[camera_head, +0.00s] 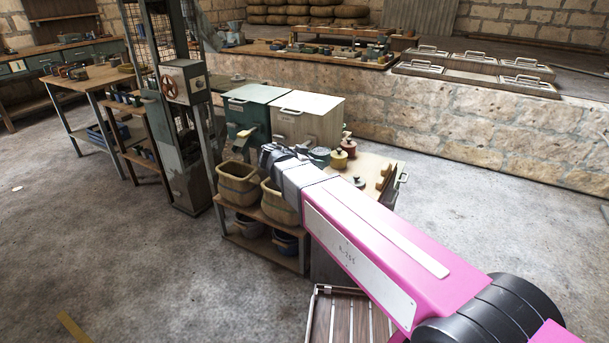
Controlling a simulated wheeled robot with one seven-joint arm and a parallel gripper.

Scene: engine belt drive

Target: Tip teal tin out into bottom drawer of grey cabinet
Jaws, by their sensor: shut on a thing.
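A teal tin (320,156) stands on the wooden worktop, just right of my wrist and beside a yellow tin. My gripper (268,155) is at the far end of my pink arm, above the basket rack and in front of the lidded bins. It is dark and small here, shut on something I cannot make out. A grey cabinet side (326,266) shows below the worktop, mostly hidden by my arm. A slatted wooden piece with a pale frame (345,318) is low in front of it; I cannot tell whether it is the bottom drawer.
Green (252,108) and cream (305,120) lidded bins stand behind my gripper. Woven baskets (238,183) sit on a low rack. Yellow (338,160) and red (350,147) tins are on the worktop. A metal post frame (185,130) stands left. The floor front left is mostly clear.

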